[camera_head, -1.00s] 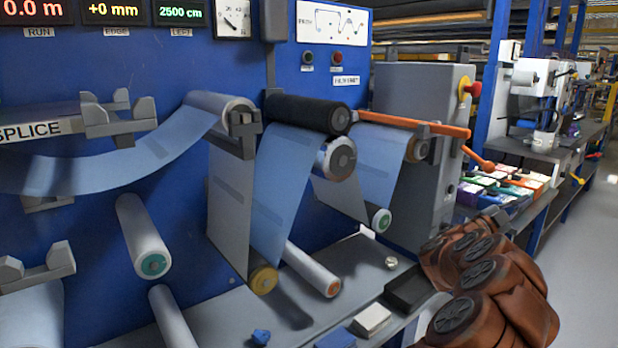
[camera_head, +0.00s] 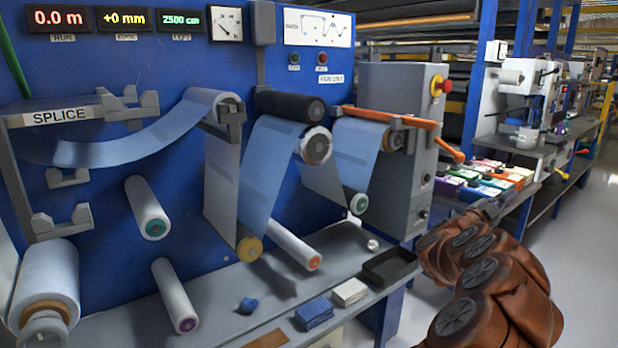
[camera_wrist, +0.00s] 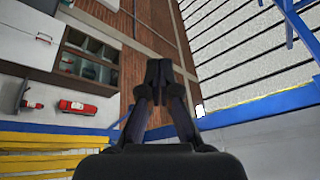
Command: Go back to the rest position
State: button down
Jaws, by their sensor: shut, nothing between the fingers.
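My gripper (camera_wrist: 158,75) is in the wrist view, dark, with its fingers together and nothing between them. The wrist view looks out over the room, away from the film machine. In the head view my brown arm (camera_head: 490,285) is folded at the lower right, to the right of the bench. The gripper itself cannot be made out clearly there. The blue film machine (camera_head: 110,235) fills the left and middle, with pale blue film running over its rollers.
An orange lever (camera_head: 395,117) sticks out rightward. Clear floor (camera_head: 590,260) lies at the right.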

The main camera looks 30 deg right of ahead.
jog(key=w+a+r+n+t+y, duration=0.2)
jog(key=w+a+n+t+y, duration=0.85)
jog(key=w+a, duration=1)
jog(key=w+a+f+n+t+y, duration=0.2)
jog(key=a+n+y, duration=0.1)
jog(key=a, duration=0.6)
jog(key=w+a+f+n+t+y, duration=0.15)
jog(key=a+n+y, duration=0.25)
jog(key=a, duration=0.6)
jog(key=w+a+f+n+t+y, duration=0.1)
jog(key=a+f+n+y, duration=0.2)
jog(key=a, duration=0.6)
jog(key=s+a+f+n+g+y, duration=0.25)
jog(key=s+a+f+g, duration=0.2)
jog(key=s+a, duration=0.35)
jog(key=s+a+f+n+g+y, duration=0.1)
jog(key=s+a+f+n+g, duration=0.2)
jog(key=s+a+f, duration=0.35)
jog(key=s+a+f+n+g+h, duration=0.15)
jog(key=s+g, duration=0.25)
jog(key=s, duration=1.1)
jog(key=s+f+g+h, duration=0.1)
jog(key=s+f+g, duration=0.3)
jog(key=s, duration=1.2)
notch_tip(320, 180, up, 23)
jog(key=p, duration=2)
jog(key=shift+s+d+r, duration=0.15)
jog(key=shift+s+d, duration=0.15)
